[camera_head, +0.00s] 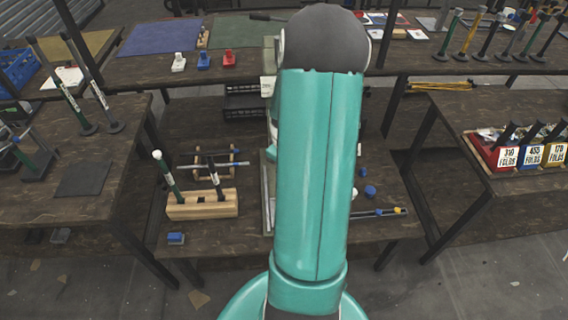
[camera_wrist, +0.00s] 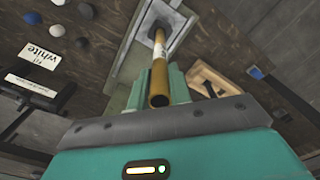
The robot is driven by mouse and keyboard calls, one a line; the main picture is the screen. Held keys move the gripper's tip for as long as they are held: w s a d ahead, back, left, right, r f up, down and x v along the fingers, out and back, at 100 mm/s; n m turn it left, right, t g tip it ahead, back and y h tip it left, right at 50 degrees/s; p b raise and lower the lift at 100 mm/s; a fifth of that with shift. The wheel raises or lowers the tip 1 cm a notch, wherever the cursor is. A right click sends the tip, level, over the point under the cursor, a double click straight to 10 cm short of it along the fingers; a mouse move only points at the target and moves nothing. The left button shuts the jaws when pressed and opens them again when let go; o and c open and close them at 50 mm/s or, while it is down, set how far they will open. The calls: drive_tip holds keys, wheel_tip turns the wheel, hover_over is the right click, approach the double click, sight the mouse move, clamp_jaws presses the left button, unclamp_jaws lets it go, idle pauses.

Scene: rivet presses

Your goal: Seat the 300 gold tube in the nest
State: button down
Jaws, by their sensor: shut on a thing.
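The gold tube (camera_wrist: 158,84) shows in the wrist view with a pale label band near its far part. My gripper (camera_wrist: 159,77) is shut on it, with one teal finger on each side. The tube's far end points at a dark spot, apparently the nest (camera_wrist: 171,22), on a grey metal plate (camera_wrist: 139,36). I cannot tell whether the tube end is inside the nest or just above it. In the head view my arm hides the gripper, the tube and most of the press.
A wooden block (camera_head: 203,204) with a green and a dark tube stands left of my arm. Blue knobs (camera_head: 370,191) lie to the right. A "Fit white" sign (camera_wrist: 35,56) shows in the wrist view. Labelled bins (camera_head: 507,156) stand on the right table.

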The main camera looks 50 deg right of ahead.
drive_tip(key=shift+f, duration=0.2)
drive_tip(key=c, duration=1.2)
unclamp_jaws()
wheel_tip(320, 180, up, 14)
drive_tip(key=shift+f, duration=0.1)
